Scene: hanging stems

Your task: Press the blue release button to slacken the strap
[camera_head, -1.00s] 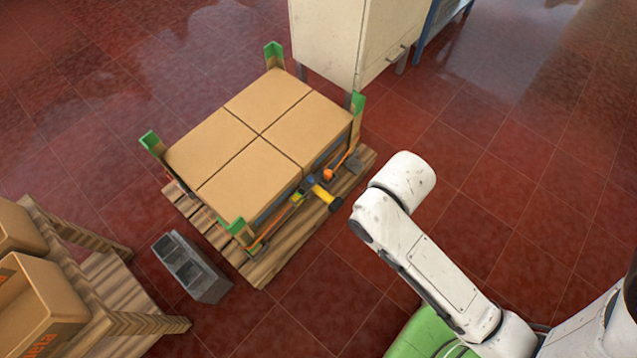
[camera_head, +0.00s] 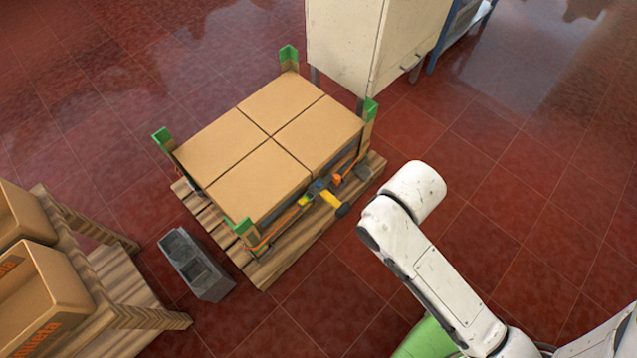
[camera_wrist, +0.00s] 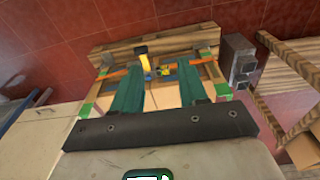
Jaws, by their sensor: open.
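The strap (camera_head: 278,224) is orange and runs along the near side of a stack of cartons (camera_head: 265,150) on a pallet. A buckle with a yellow handle (camera_head: 334,199) sits on it, with a small blue part (camera_head: 317,185) beside the handle; too small to tell whether this is the button. In the wrist view the yellow handle (camera_wrist: 142,54) and blue patches (camera_wrist: 164,71) show beyond my gripper (camera_wrist: 160,74). Its two dark green fingers are apart, with nothing held between them. In the head view my arm is right of the pallet; the fingers are hidden there.
The wooden pallet (camera_head: 300,247) has green corner guards around the cartons. A grey concrete block (camera_head: 196,267) lies to its left, near a wooden rack (camera_head: 130,290) with boxes. A cream cabinet (camera_head: 349,47) stands behind. Red floor is open right of the pallet.

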